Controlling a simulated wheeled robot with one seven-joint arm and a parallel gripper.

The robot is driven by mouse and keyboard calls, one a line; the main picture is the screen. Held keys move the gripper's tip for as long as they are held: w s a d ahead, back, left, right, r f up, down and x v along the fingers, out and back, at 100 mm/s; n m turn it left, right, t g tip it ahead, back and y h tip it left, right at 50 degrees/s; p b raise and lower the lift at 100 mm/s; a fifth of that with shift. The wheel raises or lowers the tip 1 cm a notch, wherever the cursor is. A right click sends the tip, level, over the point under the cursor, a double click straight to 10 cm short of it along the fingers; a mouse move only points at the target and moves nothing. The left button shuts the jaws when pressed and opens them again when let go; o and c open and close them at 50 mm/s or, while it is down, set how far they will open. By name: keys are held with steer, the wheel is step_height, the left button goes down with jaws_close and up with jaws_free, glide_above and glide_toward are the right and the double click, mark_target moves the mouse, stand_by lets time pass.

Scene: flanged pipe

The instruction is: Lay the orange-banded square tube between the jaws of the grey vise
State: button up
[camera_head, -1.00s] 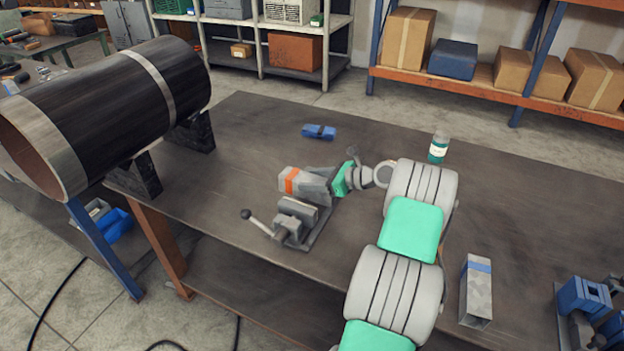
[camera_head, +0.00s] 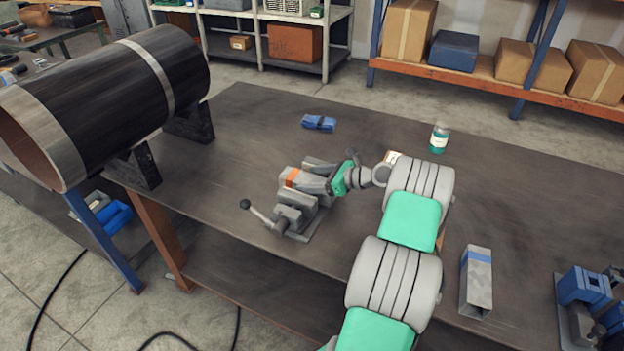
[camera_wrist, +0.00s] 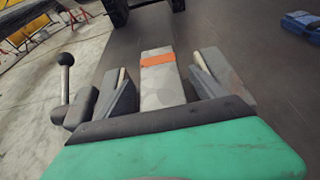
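The grey vise (camera_head: 292,213) stands on the workbench with its handle toward the front left. The orange-banded square tube (camera_head: 291,178) sits at the vise, its banded end pointing left. In the wrist view the tube (camera_wrist: 160,88) lies lengthwise between the left jaw (camera_wrist: 115,97) and the right jaw (camera_wrist: 222,75), with a narrow gap showing on each side. Whether it touches the vise bed is hidden. My gripper (camera_head: 333,181) is at the tube's right end and appears shut on it. The fingertips are hidden behind the green gripper body in the wrist view.
A green-labelled bottle (camera_head: 439,138) and a blue item (camera_head: 319,123) are farther back. A large black pipe (camera_head: 110,105) rests on supports at left.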

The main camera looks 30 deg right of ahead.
steer(key=shift+s+d+f, duration=0.1)
steer(key=shift+s, duration=0.1)
steer(key=b+v, duration=0.1)
steer(key=v, duration=0.6)
steer(key=shift+s+d+r, duration=0.15)
steer(key=shift+r, duration=0.05)
stand_by(0.3)
